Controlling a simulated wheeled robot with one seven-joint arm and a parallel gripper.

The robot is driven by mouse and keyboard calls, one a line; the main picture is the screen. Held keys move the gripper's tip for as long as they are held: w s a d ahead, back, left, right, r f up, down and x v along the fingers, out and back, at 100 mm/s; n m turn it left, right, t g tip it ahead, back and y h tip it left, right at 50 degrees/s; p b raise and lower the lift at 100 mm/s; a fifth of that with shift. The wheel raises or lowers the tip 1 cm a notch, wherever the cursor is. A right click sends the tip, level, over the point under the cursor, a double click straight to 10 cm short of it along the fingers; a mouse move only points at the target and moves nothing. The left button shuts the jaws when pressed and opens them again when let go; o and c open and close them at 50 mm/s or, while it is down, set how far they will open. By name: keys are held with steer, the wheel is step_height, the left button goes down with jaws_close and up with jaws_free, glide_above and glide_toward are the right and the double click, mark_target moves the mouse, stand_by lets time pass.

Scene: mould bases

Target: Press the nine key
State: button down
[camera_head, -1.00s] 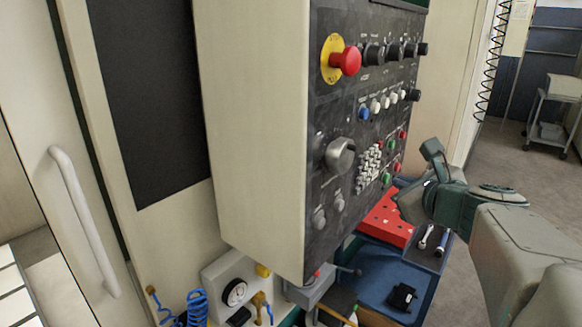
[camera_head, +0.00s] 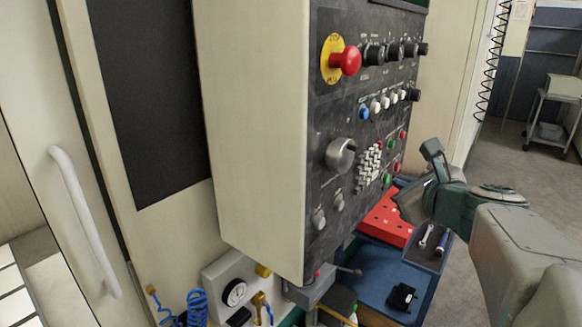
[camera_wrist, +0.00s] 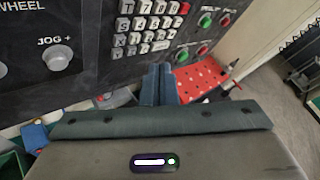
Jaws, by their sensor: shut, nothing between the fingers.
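The keypad (camera_head: 369,166) is a block of small white keys on the dark control panel. My gripper (camera_head: 400,203) is in front of the panel, to the right of and below the keypad in the head view. In the wrist view its two fingers (camera_wrist: 158,78) are together and empty, with their tips just below the keypad's lower rows. I see no contact with a key.
A red emergency stop (camera_head: 346,60), several knobs and a large dial (camera_head: 340,155) stick out from the panel. Green and red buttons (camera_wrist: 205,20) sit right of the keypad. Below are a red perforated tray (camera_head: 388,219) and a blue surface (camera_head: 372,273). Open floor lies at right.

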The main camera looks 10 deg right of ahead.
steer(key=s+a+f+n+g+y, duration=0.3)
steer(key=s+a+f+n+g, duration=0.35)
steer(key=a+f+n, duration=0.7)
steer(key=s+d+f+n+g+h, duration=0.1)
steer(key=s+n, duration=0.3)
steer(key=n, duration=0.4)
steer(key=s+d+f+n+g+h, duration=0.1)
steer(key=s+f+n+g+h, duration=0.2)
steer(key=n, duration=0.5)
steer(key=shift+s+f+g, duration=0.55)
steer(key=shift+s+f, duration=0.15)
steer(key=shift+s, duration=0.4)
steer(key=shift+a, duration=0.15)
